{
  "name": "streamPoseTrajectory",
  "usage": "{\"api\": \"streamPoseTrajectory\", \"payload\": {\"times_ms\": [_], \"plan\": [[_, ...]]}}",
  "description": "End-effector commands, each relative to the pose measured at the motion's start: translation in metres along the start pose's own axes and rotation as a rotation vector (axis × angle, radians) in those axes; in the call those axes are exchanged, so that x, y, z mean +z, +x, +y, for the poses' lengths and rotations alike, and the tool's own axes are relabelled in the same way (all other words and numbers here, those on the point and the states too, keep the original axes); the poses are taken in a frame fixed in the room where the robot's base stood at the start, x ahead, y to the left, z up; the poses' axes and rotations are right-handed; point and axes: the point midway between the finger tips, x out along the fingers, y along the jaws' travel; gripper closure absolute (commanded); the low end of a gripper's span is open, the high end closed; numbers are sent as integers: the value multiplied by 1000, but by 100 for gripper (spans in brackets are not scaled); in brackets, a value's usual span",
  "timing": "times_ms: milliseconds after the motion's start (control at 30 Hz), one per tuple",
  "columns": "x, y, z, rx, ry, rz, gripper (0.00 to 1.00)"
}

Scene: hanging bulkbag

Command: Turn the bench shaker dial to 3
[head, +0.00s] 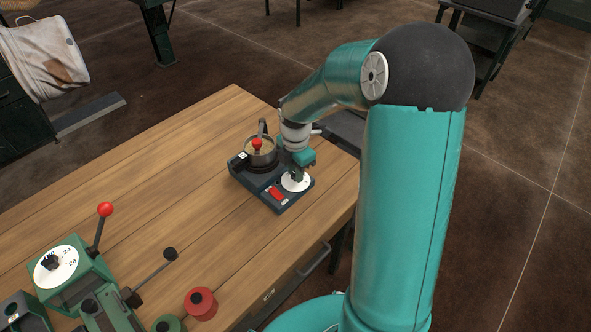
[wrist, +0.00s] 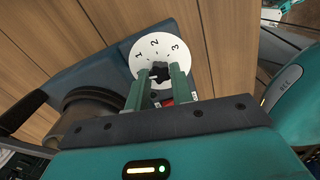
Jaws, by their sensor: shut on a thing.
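The bench shaker (head: 262,187) is a dark blue-grey box on the wooden bench, with a round metal pan (head: 262,157) at its back left. Its dial is a white disc (head: 289,183) at the front right. In the wrist view the disc (wrist: 140,49) shows the numbers 1, 2 and 3 around a black knob (wrist: 158,71). My gripper (wrist: 159,76) is shut on the knob, with one green finger on each side. In the head view my gripper (head: 297,173) covers part of the disc. I cannot tell exactly which number the knob points to.
A red switch (head: 277,193) sits beside the dial. A red ball (head: 257,143) stands over the pan. At the lower left are a green device with a white dial (head: 62,273), a red-ball lever (head: 105,209) and a red roll (head: 201,303). The bench middle is clear.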

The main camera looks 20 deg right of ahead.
Motion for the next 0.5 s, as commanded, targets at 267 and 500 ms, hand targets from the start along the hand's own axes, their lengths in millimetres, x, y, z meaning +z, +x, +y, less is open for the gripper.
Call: {"api": "streamPoseTrajectory", "payload": {"times_ms": [267, 500], "plan": [[0, -1, 0, 1, 240, -2, 100], [1, -1, 0, 1, 469, -2, 100]]}}
